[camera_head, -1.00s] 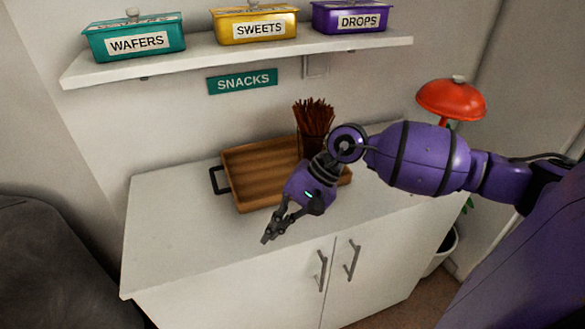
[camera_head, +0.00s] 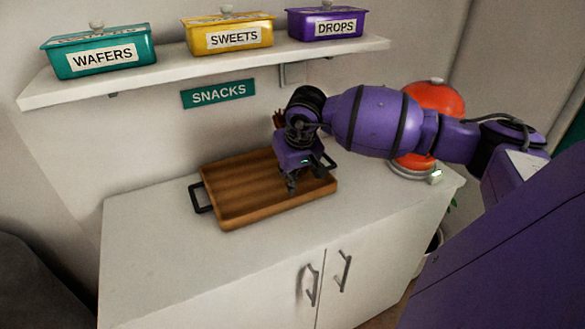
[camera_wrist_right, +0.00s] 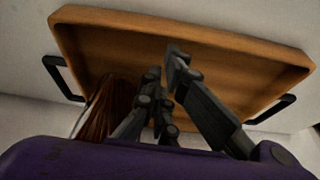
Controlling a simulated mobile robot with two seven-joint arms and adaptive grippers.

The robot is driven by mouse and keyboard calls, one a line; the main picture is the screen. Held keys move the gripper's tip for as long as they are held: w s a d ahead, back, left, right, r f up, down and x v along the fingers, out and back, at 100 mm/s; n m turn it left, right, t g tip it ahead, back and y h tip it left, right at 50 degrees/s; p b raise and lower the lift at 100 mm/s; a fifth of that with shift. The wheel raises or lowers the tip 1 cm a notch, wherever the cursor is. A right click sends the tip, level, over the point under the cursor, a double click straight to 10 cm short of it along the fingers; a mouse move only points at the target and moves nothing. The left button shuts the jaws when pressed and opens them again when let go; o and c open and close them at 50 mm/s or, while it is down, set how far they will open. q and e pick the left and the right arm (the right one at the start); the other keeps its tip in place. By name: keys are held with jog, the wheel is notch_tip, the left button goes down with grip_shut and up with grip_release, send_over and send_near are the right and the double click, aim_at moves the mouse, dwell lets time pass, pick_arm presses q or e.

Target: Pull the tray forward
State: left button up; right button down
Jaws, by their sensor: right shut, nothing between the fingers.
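The brown wooden tray (camera_head: 226,197) lies on the white cabinet top, with a dark handle at each end. The left handle (camera_head: 199,196) is clear in the head view, and the other handle (camera_head: 328,164) shows beside my gripper. My right gripper (camera_head: 291,187) is shut and empty, with its fingers pointing down over the right part of the tray. The tray (camera_wrist_right: 235,65) also spans the wrist view, with the fingers (camera_wrist_right: 170,68) in front of its floor. I cannot tell whether the fingertips touch it. My left gripper is out of view.
A bundle of thin brown sticks (camera_wrist_right: 108,108) stands close to the tray, mostly hidden by my arm in the head view. A red domed thing (camera_head: 436,96) stands at the right. A shelf (camera_head: 160,76) with labelled boxes hangs above. The cabinet top (camera_head: 150,245) is clear in front.

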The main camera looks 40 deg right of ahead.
jog(key=shift+w+f, duration=0.15)
jog(key=shift+f, duration=0.3)
jog(key=s+a, duration=0.1)
jog(key=s, duration=0.2)
jog(key=s+p, duration=0.1)
jog(key=s, duration=0.2)
jog(key=s+a, duration=0.1)
jog(key=s, duration=0.3)
jog(key=shift+a+r, duration=0.1)
jog(key=shift+a, duration=0.25)
jog(key=shift+s+a, duration=0.1)
jog(key=shift+s, duration=0.15)
